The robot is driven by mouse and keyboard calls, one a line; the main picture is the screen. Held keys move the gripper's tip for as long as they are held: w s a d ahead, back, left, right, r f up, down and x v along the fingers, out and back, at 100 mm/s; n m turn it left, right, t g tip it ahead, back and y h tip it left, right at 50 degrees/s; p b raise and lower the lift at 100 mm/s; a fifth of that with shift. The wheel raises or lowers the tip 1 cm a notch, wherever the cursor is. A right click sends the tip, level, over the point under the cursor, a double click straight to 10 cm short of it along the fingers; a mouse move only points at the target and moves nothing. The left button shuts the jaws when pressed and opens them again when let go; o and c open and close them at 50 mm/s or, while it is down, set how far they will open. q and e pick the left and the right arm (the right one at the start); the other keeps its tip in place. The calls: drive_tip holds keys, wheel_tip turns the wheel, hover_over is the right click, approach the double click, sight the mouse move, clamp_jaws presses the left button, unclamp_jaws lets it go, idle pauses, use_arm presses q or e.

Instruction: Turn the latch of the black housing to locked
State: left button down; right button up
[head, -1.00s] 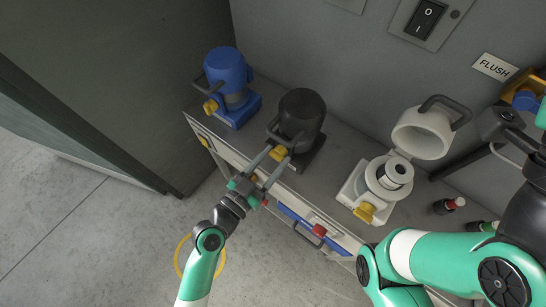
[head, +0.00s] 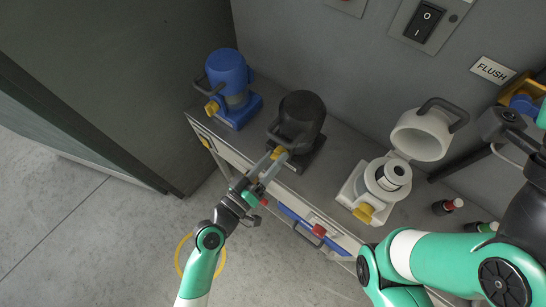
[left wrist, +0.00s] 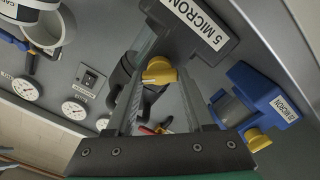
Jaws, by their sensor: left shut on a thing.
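The black housing (head: 301,117) stands upright on the bench, with a handle on its front and a yellow latch (head: 280,153) low at its near side. My left gripper (head: 270,163) reaches up to it from the front and is shut on the yellow latch. In the left wrist view the latch (left wrist: 158,71) shows between the two long fingers, below the housing's base labelled "5 MICRON" (left wrist: 196,24). Whether the latch stands at locked cannot be read. My right arm (head: 440,262) is at the lower right; its gripper is not seen.
A blue housing (head: 227,75) with a yellow latch stands left of the black one. A white housing (head: 360,188) with its cover (head: 420,133) raised stands to the right. Red- and green-capped bottles stand farther right. A red-knobbed blue bar (head: 295,217) runs along the bench front.

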use_arm(q)
drive_tip(key=n+p, duration=0.1)
drive_tip(key=n, duration=0.3)
drive_tip(key=shift+n, duration=0.3)
drive_tip(key=shift+f+n+p, duration=0.1)
drive_tip(key=shift+n+p, duration=0.45)
drive_tip(key=shift+n, duration=2.05)
drive_tip(key=shift+c, duration=1.4)
unclamp_jaws()
drive_tip(key=shift+a, duration=0.1)
drive_tip(key=v, duration=1.1)
drive_tip(key=shift+s+p, duration=0.25)
drive_tip(key=shift+p, duration=0.15)
drive_tip(key=shift+a, duration=0.1)
